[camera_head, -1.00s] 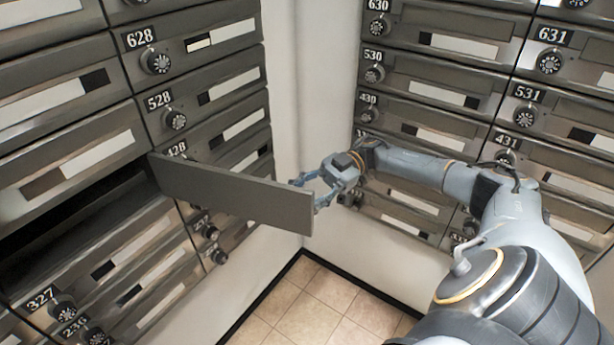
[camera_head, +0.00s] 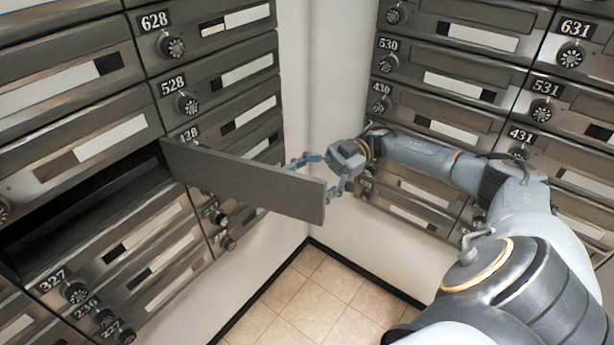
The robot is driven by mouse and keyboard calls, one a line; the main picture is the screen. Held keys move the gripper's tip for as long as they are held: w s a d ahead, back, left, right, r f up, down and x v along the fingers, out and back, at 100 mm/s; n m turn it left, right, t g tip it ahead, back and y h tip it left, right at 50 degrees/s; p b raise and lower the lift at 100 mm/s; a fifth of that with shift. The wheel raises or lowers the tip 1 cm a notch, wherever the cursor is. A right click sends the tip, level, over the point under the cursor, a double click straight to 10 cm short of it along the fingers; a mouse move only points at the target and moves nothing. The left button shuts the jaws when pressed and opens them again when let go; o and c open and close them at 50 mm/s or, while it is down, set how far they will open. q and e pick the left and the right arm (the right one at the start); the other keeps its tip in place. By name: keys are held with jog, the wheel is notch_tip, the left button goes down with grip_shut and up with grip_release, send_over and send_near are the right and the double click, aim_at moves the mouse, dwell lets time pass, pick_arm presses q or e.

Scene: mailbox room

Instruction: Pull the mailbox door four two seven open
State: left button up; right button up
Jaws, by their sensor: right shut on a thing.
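The open mailbox door (camera_head: 245,182) is a flat grey panel, swung far out from the left bank of boxes. It stands in front of box 428. It belongs to the dark open compartment (camera_head: 85,205) above box 327; its own number is hidden. My right gripper (camera_head: 318,174) is at the door's outer end, with one finger over the top edge and one beside the end. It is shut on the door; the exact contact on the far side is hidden. My left gripper is not in view.
Box 428 (camera_head: 188,133) and box 528 (camera_head: 173,84) are shut beside the hinge. Another bank with box 430 (camera_head: 381,88) and box 431 (camera_head: 522,133) stands at right, close behind my right arm. Tiled floor (camera_head: 320,290) shows below.

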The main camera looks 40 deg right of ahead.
jog(key=shift+w+f, duration=0.1)
jog(key=d, duration=0.7)
jog(key=shift+d, duration=0.25)
dwell(0.4)
